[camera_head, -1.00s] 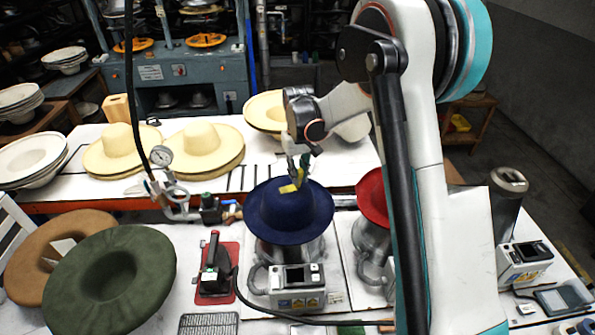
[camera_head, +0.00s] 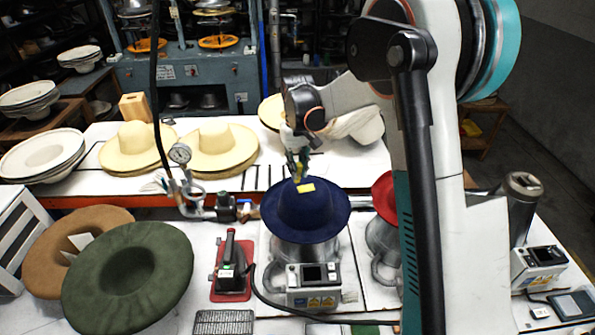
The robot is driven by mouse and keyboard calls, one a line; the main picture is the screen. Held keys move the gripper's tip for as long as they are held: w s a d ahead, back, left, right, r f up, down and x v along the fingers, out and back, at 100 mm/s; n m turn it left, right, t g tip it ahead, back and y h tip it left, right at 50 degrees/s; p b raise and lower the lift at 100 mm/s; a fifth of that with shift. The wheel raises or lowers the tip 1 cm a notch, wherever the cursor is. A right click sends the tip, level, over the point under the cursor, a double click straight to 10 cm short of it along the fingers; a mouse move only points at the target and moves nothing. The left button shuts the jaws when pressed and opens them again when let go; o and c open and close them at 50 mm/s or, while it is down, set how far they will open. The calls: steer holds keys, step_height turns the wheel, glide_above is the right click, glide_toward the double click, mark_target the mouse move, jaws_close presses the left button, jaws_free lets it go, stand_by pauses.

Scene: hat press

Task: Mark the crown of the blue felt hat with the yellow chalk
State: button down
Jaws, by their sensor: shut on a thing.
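The blue felt hat (camera_head: 309,222) sits crown up on a metal stand. A flat yellow patch (camera_head: 307,188) shows on top of its crown. My gripper (camera_head: 298,176) points down at the crown from behind, just left of the patch. It is shut on the yellow chalk (camera_head: 296,180), of which only a small bit shows between the fingertips. The chalk's tip is at or just above the crown; I cannot tell whether it touches.
A red hat (camera_head: 384,197) on another stand is close on the right, partly behind my arm. Green (camera_head: 125,285) and brown (camera_head: 60,240) hats lie at left. A hose with a gauge (camera_head: 180,154) hangs left of the blue hat. Cream hats (camera_head: 219,148) stand behind.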

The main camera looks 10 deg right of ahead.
steer(key=shift+a+r+p, duration=0.15)
steer(key=shift+r+p, duration=0.2)
steer(key=shift+r, duration=0.55)
steer(key=shift+r+p, duration=0.5)
steer(key=shift+r, duration=0.75)
steer(key=shift+f, duration=0.1)
